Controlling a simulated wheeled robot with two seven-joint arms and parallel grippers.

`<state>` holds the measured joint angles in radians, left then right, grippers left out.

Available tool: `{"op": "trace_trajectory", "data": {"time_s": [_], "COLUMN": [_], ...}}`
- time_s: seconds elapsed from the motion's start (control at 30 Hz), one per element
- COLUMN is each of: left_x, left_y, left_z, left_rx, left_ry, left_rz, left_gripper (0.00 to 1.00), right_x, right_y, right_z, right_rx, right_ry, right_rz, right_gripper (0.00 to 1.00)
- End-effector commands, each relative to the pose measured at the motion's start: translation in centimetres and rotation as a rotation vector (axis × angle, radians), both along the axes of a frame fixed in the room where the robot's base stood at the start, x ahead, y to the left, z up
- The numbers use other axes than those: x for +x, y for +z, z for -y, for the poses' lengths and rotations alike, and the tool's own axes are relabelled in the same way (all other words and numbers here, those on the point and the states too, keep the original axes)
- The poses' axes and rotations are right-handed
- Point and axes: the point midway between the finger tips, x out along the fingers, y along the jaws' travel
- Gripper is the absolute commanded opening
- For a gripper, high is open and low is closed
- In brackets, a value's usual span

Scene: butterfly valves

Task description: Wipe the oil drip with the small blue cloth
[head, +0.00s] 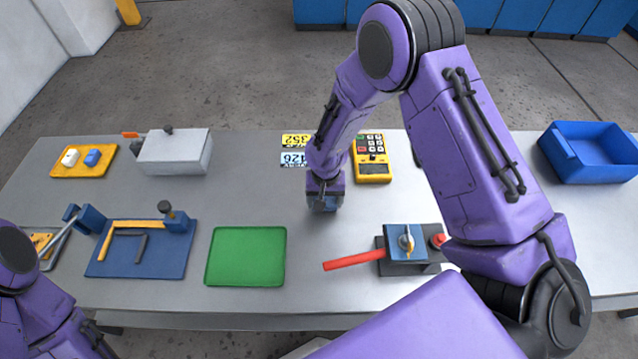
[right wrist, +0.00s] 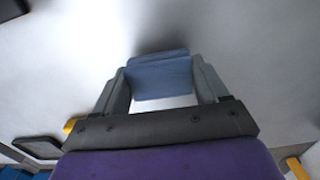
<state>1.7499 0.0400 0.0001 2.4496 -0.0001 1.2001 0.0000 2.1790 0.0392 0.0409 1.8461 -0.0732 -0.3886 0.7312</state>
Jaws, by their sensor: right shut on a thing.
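My right gripper (head: 323,202) points down at the middle of the grey table, between the green tray and the yellow keypad device. In the right wrist view its two fingers (right wrist: 158,88) are shut on the small blue cloth (right wrist: 158,70), which spans between them. The cloth is close to the table surface; I cannot tell whether it touches. In the head view the cloth is mostly hidden by the gripper. I see no oil drip in either view. My left arm shows at the lower left, but its gripper is out of view.
A green tray (head: 246,256) lies left of the right gripper. A valve with a red handle (head: 354,261) stands to its right. A yellow keypad device (head: 371,160) and number plates (head: 295,149) lie behind. A blue bin (head: 590,153) stands far right, a blue mat (head: 150,262) left.

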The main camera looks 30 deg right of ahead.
Motion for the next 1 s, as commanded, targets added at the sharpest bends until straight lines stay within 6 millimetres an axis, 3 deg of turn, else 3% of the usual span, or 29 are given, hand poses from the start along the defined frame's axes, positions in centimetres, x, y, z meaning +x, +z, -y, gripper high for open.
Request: {"op": "trace_trajectory", "data": {"time_s": [0.6,1.0], "left_x": [0.0,0.0], "left_y": [0.0,0.0], "left_z": [0.0,0.0], "left_rx": [0.000,0.000], "left_ry": [0.000,0.000], "left_rz": [0.000,0.000], "left_gripper": [0.64,0.64], "right_x": [0.0,-0.1], "right_y": [5.4,6.1], "right_z": [0.0,0.0], "right_rx": [0.000,0.000], "right_ry": [-0.001,0.000], "right_rz": [-0.001,-0.002], "right_gripper": [0.45,0.45]}}
